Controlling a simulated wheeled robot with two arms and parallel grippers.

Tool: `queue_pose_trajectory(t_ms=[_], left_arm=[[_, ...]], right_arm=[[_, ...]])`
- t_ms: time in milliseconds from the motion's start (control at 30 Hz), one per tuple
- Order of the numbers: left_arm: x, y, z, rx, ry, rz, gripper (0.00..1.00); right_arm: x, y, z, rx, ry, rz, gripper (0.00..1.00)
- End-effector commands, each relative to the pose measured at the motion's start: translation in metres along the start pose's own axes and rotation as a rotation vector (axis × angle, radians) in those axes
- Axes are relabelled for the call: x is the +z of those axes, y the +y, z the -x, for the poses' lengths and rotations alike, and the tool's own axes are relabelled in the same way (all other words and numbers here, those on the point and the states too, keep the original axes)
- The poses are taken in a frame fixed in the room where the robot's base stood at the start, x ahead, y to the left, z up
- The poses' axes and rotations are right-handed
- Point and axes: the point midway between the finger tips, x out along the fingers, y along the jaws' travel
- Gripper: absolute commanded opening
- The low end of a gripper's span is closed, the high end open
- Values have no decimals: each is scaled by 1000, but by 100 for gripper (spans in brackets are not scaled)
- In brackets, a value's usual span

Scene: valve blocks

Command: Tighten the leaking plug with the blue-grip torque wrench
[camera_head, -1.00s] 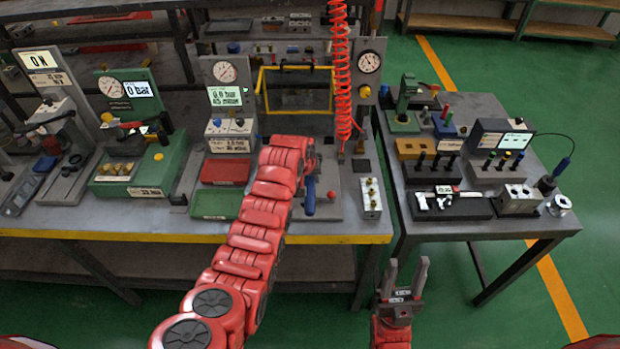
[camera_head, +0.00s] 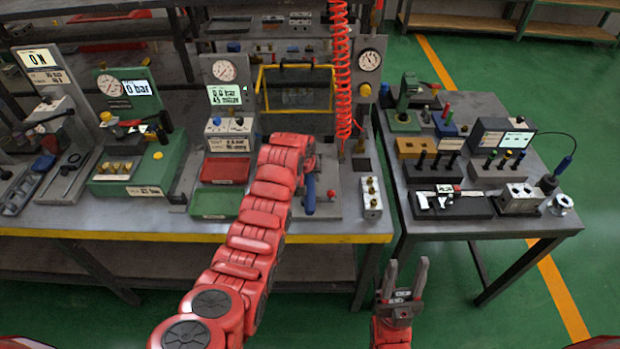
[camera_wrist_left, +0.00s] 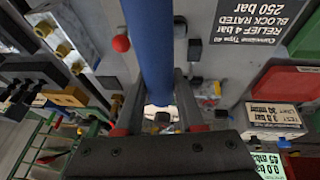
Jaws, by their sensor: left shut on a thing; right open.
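The blue-grip torque wrench (camera_head: 309,196) is in my left gripper (camera_head: 311,168), over the grey plate at the front of the main bench. In the left wrist view its blue grip (camera_wrist_left: 150,45) runs between the two fingers of my left gripper (camera_wrist_left: 156,108), which are shut on it. The wrench's head is hidden. A pale block with several brass plugs (camera_head: 372,198) stands right of the wrench. It also shows in the left wrist view (camera_wrist_left: 58,38). I cannot tell which plug leaks. My right gripper (camera_head: 403,270) is open and empty, in front of the side table.
A red knob (camera_head: 331,195) stands on the grey plate near the wrench. A red coiled hose (camera_head: 342,80) hangs behind it. Red (camera_head: 225,171) and green (camera_head: 214,203) trays lie to the left. The side table (camera_head: 480,228) at right holds tools and blocks.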

Motion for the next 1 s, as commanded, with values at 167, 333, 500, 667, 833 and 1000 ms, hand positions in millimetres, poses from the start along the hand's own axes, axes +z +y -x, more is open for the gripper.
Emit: queue_pose_trajectory(t_ms=[167,333,500,667,833,1000], left_arm=[[-2,0,1,1,4,0,0],[-2,1,1,1,4,0,0],[-1,0,-1,1,4,0,0],[1,0,-5,1,4,0,0],[2,-1,-8,1,4,0,0],[4,-2,-12,1,4,0,0]], right_arm=[[0,0,1,0,0,0,47],[0,0,1,0,0,0,47],[0,0,3,0,0,0,47],[1,0,5,0,0,0,47],[1,0,7,0,0,0,47],[2,0,10,0,0,0,47]])
